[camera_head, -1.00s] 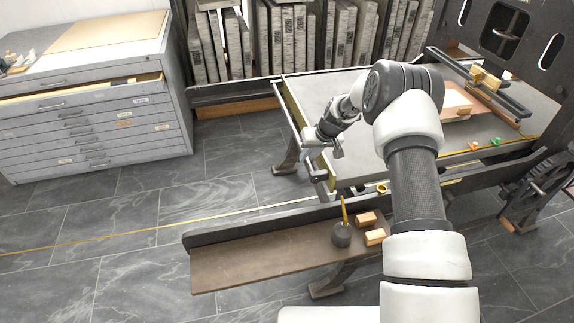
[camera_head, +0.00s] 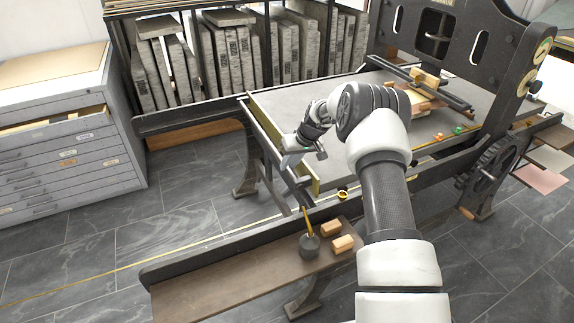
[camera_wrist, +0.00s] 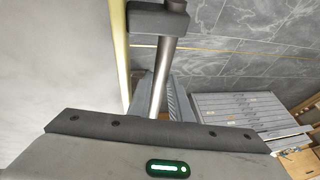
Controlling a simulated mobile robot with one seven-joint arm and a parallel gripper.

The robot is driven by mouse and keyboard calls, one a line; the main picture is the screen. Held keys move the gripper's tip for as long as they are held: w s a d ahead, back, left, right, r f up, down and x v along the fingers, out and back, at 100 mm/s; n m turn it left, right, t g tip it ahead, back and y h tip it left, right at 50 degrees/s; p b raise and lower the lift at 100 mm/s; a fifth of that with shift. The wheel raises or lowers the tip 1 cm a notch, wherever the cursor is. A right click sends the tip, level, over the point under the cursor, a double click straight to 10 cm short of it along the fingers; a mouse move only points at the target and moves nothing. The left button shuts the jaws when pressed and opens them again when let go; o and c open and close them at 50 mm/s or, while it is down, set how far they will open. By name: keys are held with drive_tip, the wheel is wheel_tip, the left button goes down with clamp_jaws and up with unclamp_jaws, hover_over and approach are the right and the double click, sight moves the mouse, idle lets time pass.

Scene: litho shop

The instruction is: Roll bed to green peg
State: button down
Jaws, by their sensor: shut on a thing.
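The bed (camera_head: 290,100) is a wide grey slab on the press frame, with a brass-coloured strip along its edge. A metal handle bar runs across its left end; the bar (camera_wrist: 163,75) shows close up in the wrist view, with a dark bracket at its top. My gripper (camera_head: 303,152) is at this left end, shut on the handle bar. The green peg (camera_head: 457,130) stands on the near rail, right of the gripper, near the press upright. An orange-red peg (camera_head: 438,137) stands just left of it.
A brown shelf (camera_head: 215,290) in front holds a dark pot (camera_head: 309,245) with a yellow stick and two wooden blocks (camera_head: 342,243). A brass ring (camera_head: 342,194) is on the near rail. A drawer cabinet (camera_head: 70,140) stands left. Tiled floor between is clear.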

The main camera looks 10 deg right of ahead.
drive_tip(key=c, duration=1.9)
unclamp_jaws()
drive_tip(key=shift+w+d, duration=0.1)
drive_tip(key=shift+d, duration=0.2)
drive_tip(key=p+v, duration=0.2)
drive_tip(key=v, duration=1.5)
drive_tip(key=shift+r, duration=0.25)
